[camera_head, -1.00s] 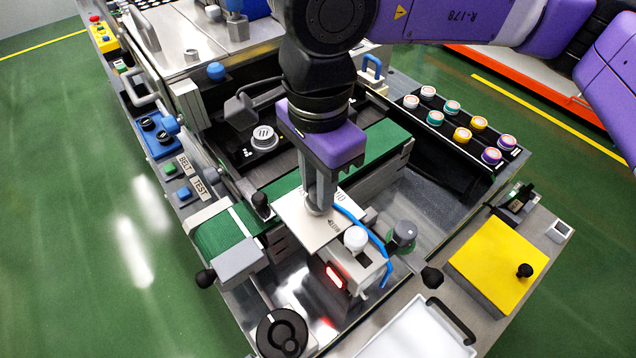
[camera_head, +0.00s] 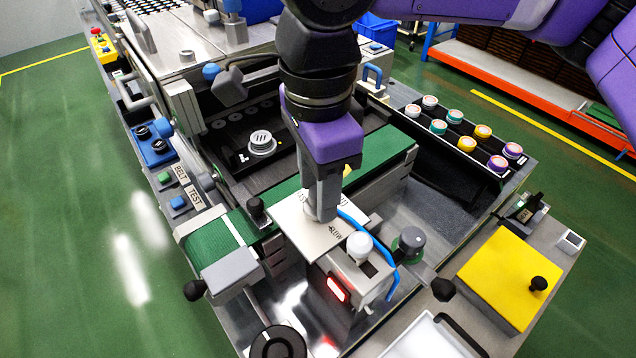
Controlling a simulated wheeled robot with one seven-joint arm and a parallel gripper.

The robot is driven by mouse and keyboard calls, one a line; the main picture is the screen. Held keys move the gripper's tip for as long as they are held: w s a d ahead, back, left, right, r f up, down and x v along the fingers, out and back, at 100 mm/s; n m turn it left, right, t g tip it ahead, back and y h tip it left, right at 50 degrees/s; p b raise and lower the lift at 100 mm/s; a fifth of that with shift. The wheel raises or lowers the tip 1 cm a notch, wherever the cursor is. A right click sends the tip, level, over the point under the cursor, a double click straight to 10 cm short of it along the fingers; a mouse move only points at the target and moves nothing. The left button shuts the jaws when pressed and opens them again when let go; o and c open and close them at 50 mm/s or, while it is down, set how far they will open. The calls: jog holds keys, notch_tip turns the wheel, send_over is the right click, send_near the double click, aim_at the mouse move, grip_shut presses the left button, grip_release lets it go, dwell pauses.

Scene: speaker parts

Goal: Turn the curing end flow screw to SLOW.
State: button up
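The curing end's light metal plate (camera_head: 297,228) lies in the middle of the view, with dark lettering partly covered; part of a word like "SLOW" shows near its right front edge. My gripper (camera_head: 321,213) points down, with its fingertips at the plate. The flow screw itself is not visible; the fingers cover the spot where they meet the plate. I cannot tell whether the fingers are closed around a screw head. A white round cap (camera_head: 359,246) and a blue tube (camera_head: 384,255) are just right of the gripper. A red lit display (camera_head: 338,289) is below.
A green belt (camera_head: 222,238) passes behind the plate. A dark knob (camera_head: 409,243) stands to the right, near a yellow lid (camera_head: 508,277). A black rack (camera_head: 470,142) of several coloured round parts is at the upper right. A black dial (camera_head: 278,343) is at the front.

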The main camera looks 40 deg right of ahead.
jog(key=shift+r+b, duration=0.35)
jog(key=shift+r, duration=3.55)
jog(key=shift+s, duration=0.1)
